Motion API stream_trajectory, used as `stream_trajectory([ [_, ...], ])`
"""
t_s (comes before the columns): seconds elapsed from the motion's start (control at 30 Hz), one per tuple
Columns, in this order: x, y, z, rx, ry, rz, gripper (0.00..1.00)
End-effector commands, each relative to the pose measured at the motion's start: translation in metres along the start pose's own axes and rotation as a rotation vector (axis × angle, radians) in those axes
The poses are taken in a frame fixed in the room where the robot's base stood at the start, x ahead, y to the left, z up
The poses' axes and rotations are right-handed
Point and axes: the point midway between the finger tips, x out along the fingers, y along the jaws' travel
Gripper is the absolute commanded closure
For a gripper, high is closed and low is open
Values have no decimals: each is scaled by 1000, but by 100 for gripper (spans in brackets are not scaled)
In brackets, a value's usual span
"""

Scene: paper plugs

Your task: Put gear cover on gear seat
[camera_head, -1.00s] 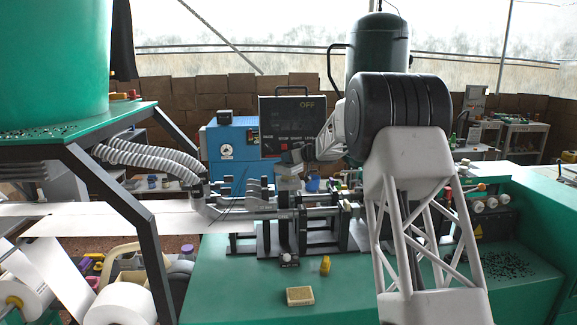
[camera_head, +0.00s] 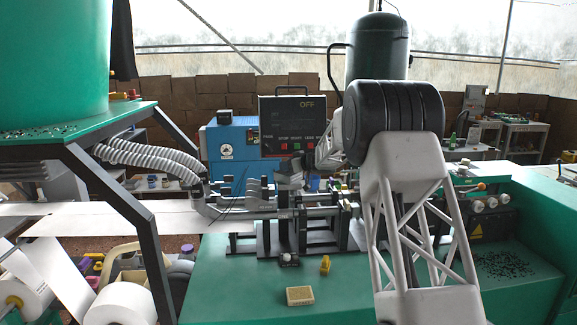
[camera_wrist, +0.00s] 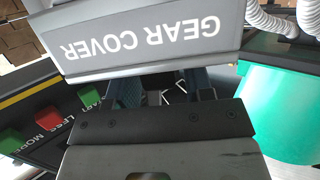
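The gear cover (camera_wrist: 145,32) is a grey housing with the words "GEAR COVER", upside down in the wrist view. My gripper (camera_wrist: 163,82) is shut on it, with the dark fingers reaching to its edge; the contact itself is mostly hidden. In the head view my gripper (camera_head: 291,172) is small and dark, above the middle of the machine. The cover cannot be told clearly from it there. Below is the machine's shaft assembly (camera_head: 318,212) with upright black plates. The gear seat cannot be singled out for certain, as the gripper and cover hide part of this area.
The control box (camera_head: 292,118) with coloured buttons stands close behind my gripper. Corrugated hoses (camera_head: 150,157) lie to the left. A small tan box (camera_head: 300,296) and a yellow piece (camera_head: 325,264) sit on the green bench (camera_head: 240,285), which is mostly clear in front.

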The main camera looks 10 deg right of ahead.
Motion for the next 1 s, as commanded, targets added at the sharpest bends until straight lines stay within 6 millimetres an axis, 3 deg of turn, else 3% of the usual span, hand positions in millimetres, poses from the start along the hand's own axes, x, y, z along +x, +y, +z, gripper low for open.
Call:
stream_trajectory([
  [0.57,-7,0,-3,0,0,1,45],
  [1.0,-58,0,-3,-1,0,1,45],
])
